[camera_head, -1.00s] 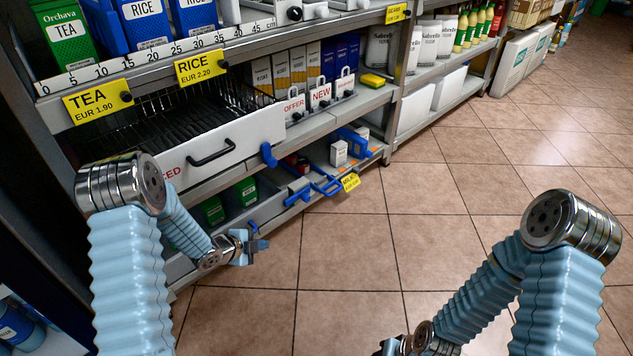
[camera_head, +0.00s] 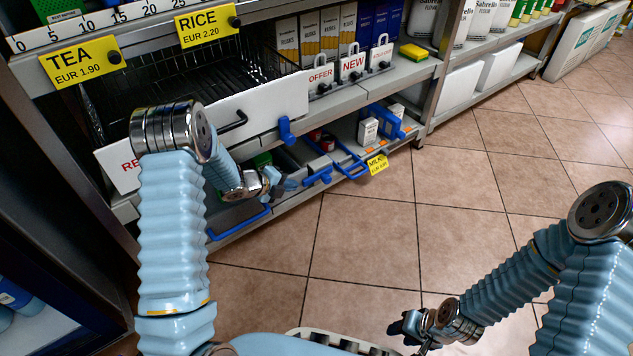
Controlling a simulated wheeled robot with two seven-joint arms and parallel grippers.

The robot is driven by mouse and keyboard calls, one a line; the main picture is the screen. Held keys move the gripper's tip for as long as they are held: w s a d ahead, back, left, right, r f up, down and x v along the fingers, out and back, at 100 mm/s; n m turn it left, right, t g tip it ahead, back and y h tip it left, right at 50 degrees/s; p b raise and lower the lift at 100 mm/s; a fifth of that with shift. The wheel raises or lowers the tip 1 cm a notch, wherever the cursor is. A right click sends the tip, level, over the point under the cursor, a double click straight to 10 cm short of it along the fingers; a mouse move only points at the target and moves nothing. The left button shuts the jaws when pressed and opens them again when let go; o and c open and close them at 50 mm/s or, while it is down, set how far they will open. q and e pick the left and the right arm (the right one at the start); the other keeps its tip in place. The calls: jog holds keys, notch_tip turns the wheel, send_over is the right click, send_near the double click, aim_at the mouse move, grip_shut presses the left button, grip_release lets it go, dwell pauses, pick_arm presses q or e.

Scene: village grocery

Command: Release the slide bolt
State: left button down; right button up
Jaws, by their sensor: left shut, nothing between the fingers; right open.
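A white drawer front (camera_head: 262,98) with red lettering and a black bar handle (camera_head: 234,121) closes off a black wire basket (camera_head: 150,90). I cannot tell for sure whether this fitting is the slide bolt. My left gripper (camera_head: 284,184) is shut and empty, below the blue fitting and in front of the lower shelf. It appears apart from the fitting. My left arm hides part of the drawer front. My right gripper (camera_head: 405,328) is open and empty, low over the floor.
The lower shelf holds blue-handled bins (camera_head: 347,158), small white boxes (camera_head: 367,131) and a yellow milk tag (camera_head: 377,163). The tiled floor (camera_head: 480,170) is clear at right.

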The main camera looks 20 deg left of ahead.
aim_at(329, 176)
pick_arm(q)
jog(key=x, duration=0.3)
jog(key=r+b+x, duration=0.1)
jog(key=x, duration=0.3)
jog(key=w+b+x, duration=0.1)
jog(key=x, duration=0.3)
jog(key=shift+d+r, duration=0.2)
jog(key=shift+d, duration=0.15)
jog(key=shift+w, duration=0.1)
jog(key=shift+w+d, duration=1.3)
jog(key=shift+w, duration=0.3)
